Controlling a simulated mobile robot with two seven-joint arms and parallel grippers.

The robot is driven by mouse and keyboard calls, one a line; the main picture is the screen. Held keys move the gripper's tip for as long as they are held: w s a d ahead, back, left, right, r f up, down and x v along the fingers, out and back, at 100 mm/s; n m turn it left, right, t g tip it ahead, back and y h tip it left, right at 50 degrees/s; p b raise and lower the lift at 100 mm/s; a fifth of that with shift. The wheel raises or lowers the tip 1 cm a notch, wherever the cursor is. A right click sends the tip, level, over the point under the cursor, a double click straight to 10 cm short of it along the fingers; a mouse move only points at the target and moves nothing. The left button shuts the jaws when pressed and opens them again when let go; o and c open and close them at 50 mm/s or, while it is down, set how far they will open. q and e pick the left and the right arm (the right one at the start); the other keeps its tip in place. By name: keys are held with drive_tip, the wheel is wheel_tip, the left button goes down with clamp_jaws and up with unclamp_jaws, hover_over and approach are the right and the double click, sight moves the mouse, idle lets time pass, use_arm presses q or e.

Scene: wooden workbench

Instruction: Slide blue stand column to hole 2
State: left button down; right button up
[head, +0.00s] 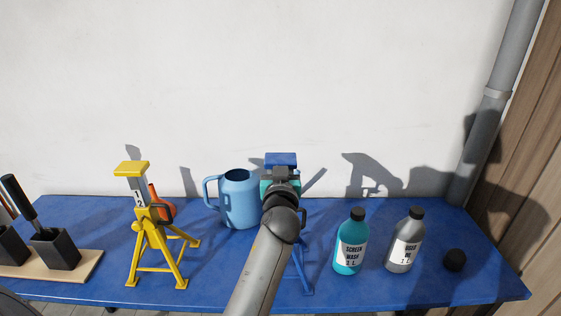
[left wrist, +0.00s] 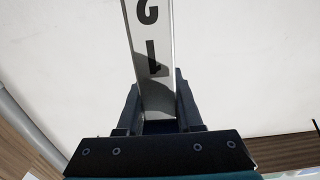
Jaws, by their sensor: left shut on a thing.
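The blue stand (head: 302,270) is mostly hidden behind my left arm in the head view; its flat blue top (head: 281,159) and some blue legs show. My left gripper (head: 280,178) is at the upper part of the stand, just below the top. In the left wrist view, the pale grey stand column (left wrist: 152,60), marked with black digits 1 and 2, runs between the fingers of my left gripper (left wrist: 158,108), which is shut on it. The holes and any pin are hidden. My right gripper is not in view.
A yellow stand (head: 150,232) and a blue jug (head: 239,200) are left of the blue stand. A teal bottle (head: 350,245), a grey bottle (head: 403,243) and a black round object (head: 454,260) are to its right. A wooden board (head: 85,270) with black holders lies at far left.

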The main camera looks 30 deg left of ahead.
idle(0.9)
use_arm(q)
wheel_tip(320, 180, down, 3)
drive_tip(key=b, duration=0.3)
drive_tip(key=c, duration=0.6)
unclamp_jaws()
drive_tip(key=shift+o, duration=0.2)
